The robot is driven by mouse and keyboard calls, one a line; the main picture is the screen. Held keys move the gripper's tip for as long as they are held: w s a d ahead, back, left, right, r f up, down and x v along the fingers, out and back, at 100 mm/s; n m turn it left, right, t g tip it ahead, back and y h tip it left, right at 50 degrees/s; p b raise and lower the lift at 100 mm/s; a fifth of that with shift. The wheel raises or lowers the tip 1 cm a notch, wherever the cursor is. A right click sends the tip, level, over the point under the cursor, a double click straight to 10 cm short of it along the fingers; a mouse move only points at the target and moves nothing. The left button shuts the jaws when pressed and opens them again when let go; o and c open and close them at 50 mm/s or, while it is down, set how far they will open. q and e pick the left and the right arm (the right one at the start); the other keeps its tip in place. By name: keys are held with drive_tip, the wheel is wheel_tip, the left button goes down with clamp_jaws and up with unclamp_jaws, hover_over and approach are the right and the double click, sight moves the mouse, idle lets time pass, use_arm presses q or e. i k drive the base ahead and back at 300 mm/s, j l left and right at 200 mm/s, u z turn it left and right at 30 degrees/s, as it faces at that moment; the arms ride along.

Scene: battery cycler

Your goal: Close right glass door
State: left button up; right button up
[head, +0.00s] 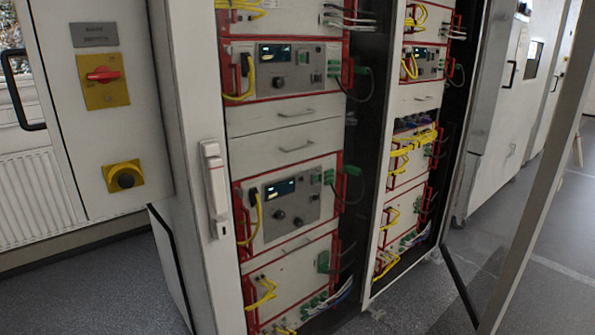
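The right glass door (535,195) stands open on the right side of the head view. Its pale frame edge runs slanting from the upper right down to the bottom of the picture. Its dark lower edge (460,287) shows near the floor. The pane is see-through, with floor and white cabinets visible behind it. The right rack bay (410,150) of the cabinet is uncovered, with its modules and cables in plain sight. Neither of my grippers is in view.
The left bay (290,130) holds red-framed modules with yellow cables. A pale upright with a handle (215,190) stands left of it. Further left is a panel with a red switch (103,75) and a yellow-backed knob (124,177). Grey floor (405,305) is free in front.

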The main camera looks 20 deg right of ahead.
sight(580, 73)
drive_tip(key=k+l, duration=0.15)
drive_tip(key=l, duration=0.7)
drive_tip(key=k+l, duration=0.1)
drive_tip(key=l, duration=0.8)
drive_tip(key=k+l+z, duration=0.1)
drive_tip(key=l, duration=0.75)
drive_tip(key=k+l, duration=0.15)
drive_tip(key=l, duration=0.75)
drive_tip(key=k+l+z, duration=0.1)
drive_tip(key=l, duration=0.75)
